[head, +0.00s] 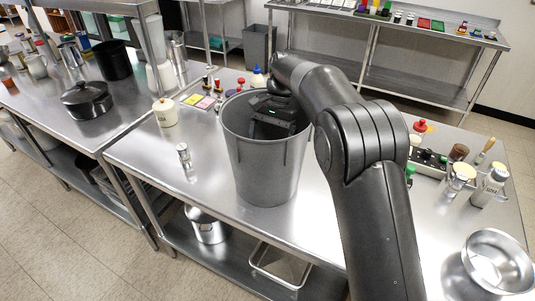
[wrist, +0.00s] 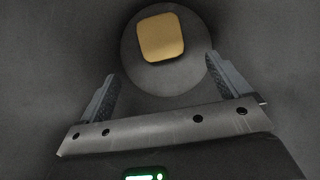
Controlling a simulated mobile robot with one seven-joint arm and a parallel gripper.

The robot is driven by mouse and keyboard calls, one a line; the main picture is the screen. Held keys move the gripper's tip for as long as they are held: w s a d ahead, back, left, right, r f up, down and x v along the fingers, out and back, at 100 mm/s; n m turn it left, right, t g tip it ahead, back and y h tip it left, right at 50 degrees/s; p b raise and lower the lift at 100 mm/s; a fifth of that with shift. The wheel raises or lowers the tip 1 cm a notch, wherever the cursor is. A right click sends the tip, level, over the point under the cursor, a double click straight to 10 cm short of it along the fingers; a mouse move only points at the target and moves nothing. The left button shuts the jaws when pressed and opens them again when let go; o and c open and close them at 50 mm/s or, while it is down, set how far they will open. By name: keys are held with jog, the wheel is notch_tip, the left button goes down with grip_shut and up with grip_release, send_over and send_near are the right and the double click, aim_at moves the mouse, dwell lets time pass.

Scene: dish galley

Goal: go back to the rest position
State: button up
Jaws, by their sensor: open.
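My gripper (wrist: 162,85) is open, its two fingers wide apart with nothing between them in the wrist view. In the head view my arm reaches over the grey bin (head: 262,165), and the hand is down inside its mouth; the fingertips are hidden there by the bin wall. The bin stands upright on the steel table. In the wrist view a flat tan square piece with rounded corners (wrist: 161,37) lies on the bin's floor, beyond the fingertips and apart from them.
A white lidded jar (head: 164,113) and a small shaker (head: 184,155) stand left of the bin. A steel bowl (head: 497,262), a bottle (head: 489,187) and a tray of small items (head: 428,170) are on the right. A black pot (head: 87,101) sits on the left counter.

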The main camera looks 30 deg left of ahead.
jog(key=shift+w+r, duration=0.1)
jog(key=shift+r, duration=0.1)
dwell(0.4)
